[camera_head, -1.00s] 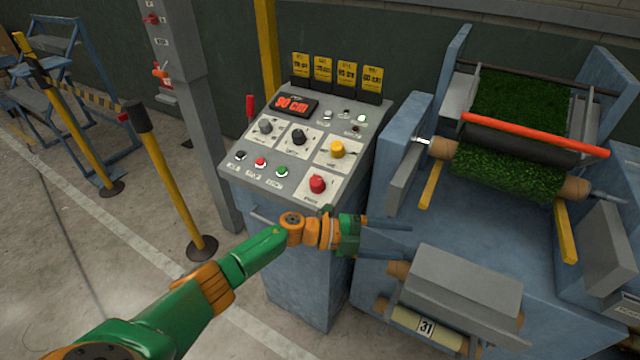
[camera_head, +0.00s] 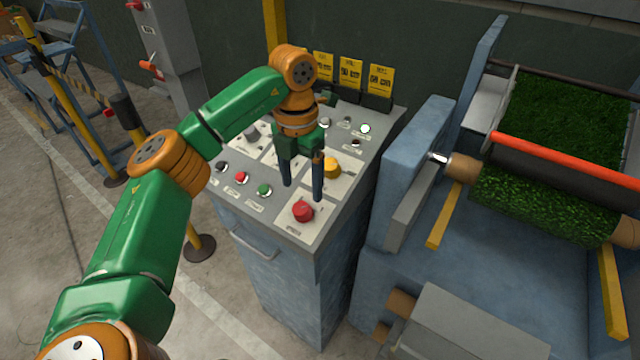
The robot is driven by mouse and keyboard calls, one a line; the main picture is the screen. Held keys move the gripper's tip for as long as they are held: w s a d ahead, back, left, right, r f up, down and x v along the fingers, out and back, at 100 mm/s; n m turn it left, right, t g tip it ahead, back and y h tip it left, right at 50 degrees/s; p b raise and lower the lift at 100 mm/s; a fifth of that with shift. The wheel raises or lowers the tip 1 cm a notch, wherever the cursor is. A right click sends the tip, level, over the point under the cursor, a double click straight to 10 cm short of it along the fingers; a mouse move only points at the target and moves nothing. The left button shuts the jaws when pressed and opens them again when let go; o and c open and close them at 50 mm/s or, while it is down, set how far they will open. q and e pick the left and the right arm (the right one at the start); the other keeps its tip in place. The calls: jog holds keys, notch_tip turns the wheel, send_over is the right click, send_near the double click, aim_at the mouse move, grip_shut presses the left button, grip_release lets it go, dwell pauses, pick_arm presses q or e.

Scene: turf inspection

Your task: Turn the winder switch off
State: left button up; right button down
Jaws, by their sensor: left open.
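The control panel (camera_head: 350,200) has a grey rotary knob (camera_head: 251,135), a yellow knob (camera_head: 332,168), a large red knob (camera_head: 303,211) and a row of small buttons. The labels are too small to read, so I cannot tell which control is the winder switch. My left gripper (camera_head: 303,190) is open and empty, pointing down over the middle of the panel. Its fingers are between the button row and the yellow knob in the picture. The gripper hides the dark middle knob and the red display; I cannot tell whether the fingertips touch the panel.
Yellow tags (camera_head: 350,75) stand behind the panel. A small lamp (camera_head: 365,128) glows greenish white. The blue turf machine (camera_head: 420,135) with its green roll (camera_head: 550,203) stands close on the right. A yellow post (camera_head: 197,247) stands left of the cabinet.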

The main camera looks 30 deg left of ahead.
aim_at(300, 208)
pick_arm(q)
jog(key=shift+w+a+f, duration=0.1)
jog(key=shift+w+a, duration=0.05)
jog(key=shift+w, duration=0.3)
jog(key=f, duration=0.2)
jog(key=s+f+p, duration=0.1)
jog(key=f, duration=0.1)
jog(key=s+f, duration=0.1)
jog(key=shift+s+f+p, duration=0.1)
jog(key=shift+f+p, duration=0.25)
jog(key=shift+f, duration=0.05)
jog(key=shift+w+f, duration=0.3)
jog(key=shift+w, duration=0.1)
jog(key=shift+s+r, duration=0.1)
jog(key=shift+s, duration=0.05)
grip_shut()
pick_arm(e)
jog(key=shift+s+a+r, duration=0.1)
jog(key=shift+s+r, duration=0.1)
jog(key=shift+r, duration=0.65)
